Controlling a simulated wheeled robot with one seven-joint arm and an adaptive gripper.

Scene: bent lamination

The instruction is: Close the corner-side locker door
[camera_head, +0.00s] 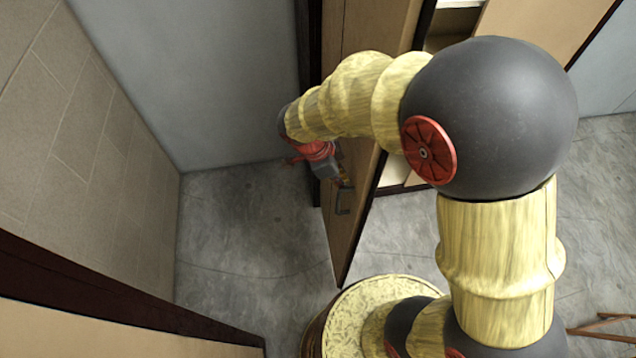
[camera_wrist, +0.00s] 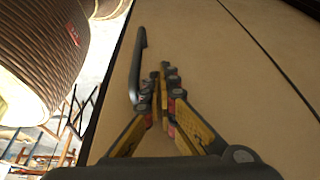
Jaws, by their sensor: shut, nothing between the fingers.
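The corner-side locker door (camera_head: 342,245) is a tan-brown panel with a dark edge. It stands open, swung out from the locker, and its handle face is turned toward the left wall side. A dark bar handle (camera_head: 343,199) is on that face; it also shows in the wrist view (camera_wrist: 138,65). My gripper (camera_head: 345,182) is beside the door's handle face, close to the handle. In the wrist view my gripper (camera_wrist: 160,74) has its fingers together with nothing held, just right of the handle. I cannot tell whether the fingertips touch the door. My arm hides part of the door.
The locker's open interior with pale shelves (camera_head: 397,170) shows right of the door. Another tan door panel (camera_head: 540,28) is at the upper right. A grey wall (camera_head: 210,80) and a tiled wall (camera_head: 75,120) meet at the left. Grey floor (camera_head: 240,235) there is clear.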

